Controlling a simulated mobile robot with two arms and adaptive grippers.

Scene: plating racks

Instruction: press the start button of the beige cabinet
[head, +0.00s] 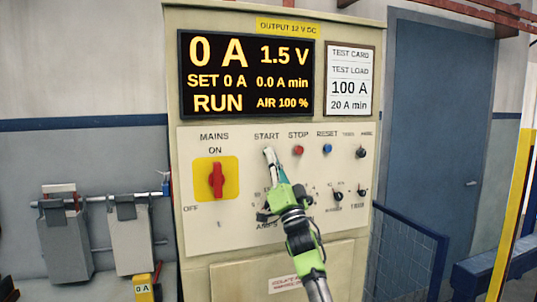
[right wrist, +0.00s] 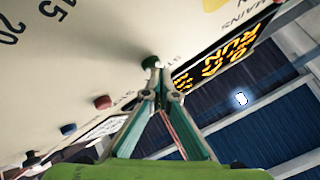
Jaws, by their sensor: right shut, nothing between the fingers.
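The beige cabinet (head: 300,250) fills the middle of the head view. The display (head: 246,75) reads 0 A, 1.5 V, SET 0 A and RUN. My left gripper is not in view.
A red stop button (head: 298,150) and a blue reset button (head: 327,149) sit right of START. The red mains switch (head: 217,180) points up at ON on a yellow plate. Grey boxes (head: 131,240) hang on a rail at the left. A blue door (head: 440,130) stands behind.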

